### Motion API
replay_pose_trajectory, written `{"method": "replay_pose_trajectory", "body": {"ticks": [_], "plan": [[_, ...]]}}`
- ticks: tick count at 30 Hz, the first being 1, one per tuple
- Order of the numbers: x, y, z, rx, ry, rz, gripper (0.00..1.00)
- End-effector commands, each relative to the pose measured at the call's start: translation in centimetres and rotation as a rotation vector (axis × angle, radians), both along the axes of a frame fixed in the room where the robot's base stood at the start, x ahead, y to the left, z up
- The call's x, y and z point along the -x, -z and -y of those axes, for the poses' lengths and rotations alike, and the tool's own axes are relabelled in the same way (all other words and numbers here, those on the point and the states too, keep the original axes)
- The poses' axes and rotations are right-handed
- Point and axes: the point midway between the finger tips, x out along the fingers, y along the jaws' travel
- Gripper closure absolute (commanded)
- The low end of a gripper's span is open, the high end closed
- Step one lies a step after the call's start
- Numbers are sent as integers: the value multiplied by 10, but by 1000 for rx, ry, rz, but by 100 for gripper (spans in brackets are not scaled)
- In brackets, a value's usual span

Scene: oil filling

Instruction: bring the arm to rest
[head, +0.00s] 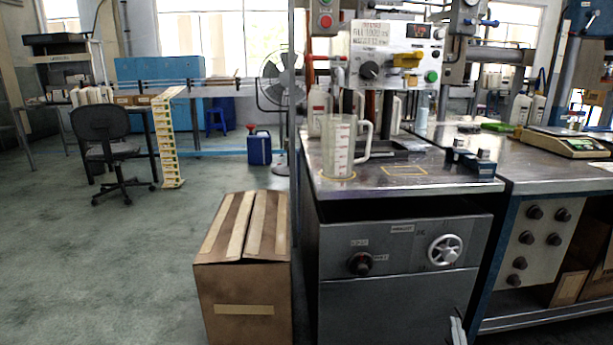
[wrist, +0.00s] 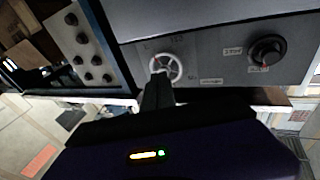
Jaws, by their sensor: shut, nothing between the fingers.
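My gripper (wrist: 158,86) shows in the wrist view with its dark fingers together and nothing between them. Most of my arm is out of view.
A clear measuring jug (head: 338,150) stands on the metal bench top at the left edge. A cardboard box (head: 243,270) stands on the floor left of the cabinet. A black knob (head: 360,263) is on the cabinet front. The floor (head: 120,260) at left is mostly open.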

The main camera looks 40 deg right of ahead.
Motion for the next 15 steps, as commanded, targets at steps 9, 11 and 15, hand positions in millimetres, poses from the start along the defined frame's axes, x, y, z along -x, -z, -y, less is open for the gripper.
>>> {"method": "replay_pose_trajectory", "body": {"ticks": [9,11,15], "plan": [[-16,-16,-192,-40,-317,-51,100],[-13,-22,-224,-49,-376,-64,100],[3,-39,-291,-72,-515,-100,100]]}}
